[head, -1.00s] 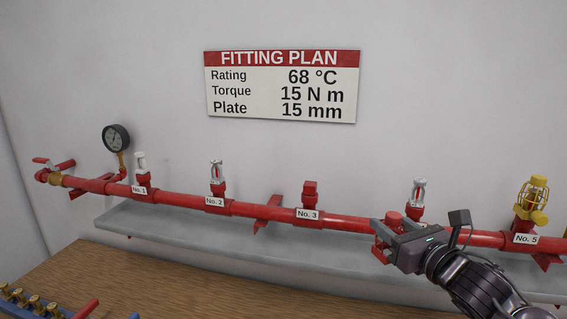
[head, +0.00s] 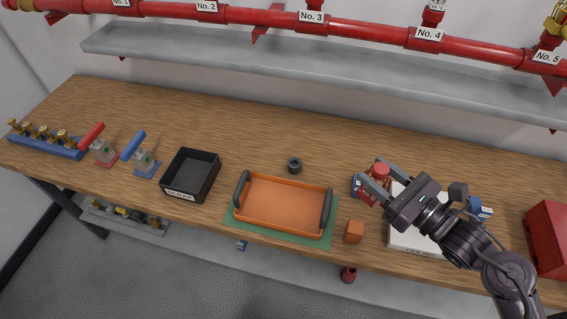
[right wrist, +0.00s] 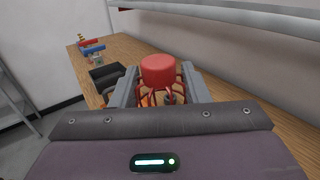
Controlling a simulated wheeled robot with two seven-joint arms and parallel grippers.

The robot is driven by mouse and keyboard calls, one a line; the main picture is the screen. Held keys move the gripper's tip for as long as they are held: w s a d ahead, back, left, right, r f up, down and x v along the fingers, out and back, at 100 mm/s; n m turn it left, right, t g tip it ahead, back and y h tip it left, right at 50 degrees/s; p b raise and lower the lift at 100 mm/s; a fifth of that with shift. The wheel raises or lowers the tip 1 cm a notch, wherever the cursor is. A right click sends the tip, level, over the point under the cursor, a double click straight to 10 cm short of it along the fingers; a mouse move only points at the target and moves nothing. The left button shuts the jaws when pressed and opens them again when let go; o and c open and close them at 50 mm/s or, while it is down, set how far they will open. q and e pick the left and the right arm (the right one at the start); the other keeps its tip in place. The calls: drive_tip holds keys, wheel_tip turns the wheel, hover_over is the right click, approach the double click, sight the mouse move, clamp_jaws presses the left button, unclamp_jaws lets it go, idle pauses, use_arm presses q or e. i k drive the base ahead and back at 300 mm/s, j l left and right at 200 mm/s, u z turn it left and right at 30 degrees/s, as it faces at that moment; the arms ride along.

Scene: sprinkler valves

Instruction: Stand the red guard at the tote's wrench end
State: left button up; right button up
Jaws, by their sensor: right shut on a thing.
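The red guard (head: 380,170), a small caged piece with a round red cap, is held between the fingers of my right gripper (head: 374,182). In the right wrist view the guard (right wrist: 159,72) stands cap up between both fingers, its cage bars below the cap. It shows over the right part of the bench; I cannot tell how high above the bench it is. The orange tote (head: 283,204) with dark handles at both ends lies on a green mat (head: 290,236), left of the gripper. I cannot make out a wrench beside it. My left gripper is not in view.
An orange block (head: 354,231) lies right of the tote. A black ring (head: 294,165) is behind it and a black bin (head: 190,178) is to its left. A white tray (head: 410,236) lies beneath my right arm. A red box (head: 550,238) stands far right. The grey shelf (head: 300,72) runs behind.

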sight(266, 190)
drive_tip(key=i+j+z, duration=0.25)
drive_tip(key=j+z, duration=0.15)
drive_tip(key=j, duration=0.55)
drive_tip(key=i+j+z, duration=0.1)
drive_tip(key=j+z, duration=0.25)
drive_tip(key=j, duration=0.55)
drive_tip(key=j+z, duration=0.4)
drive_tip(key=j, duration=0.6)
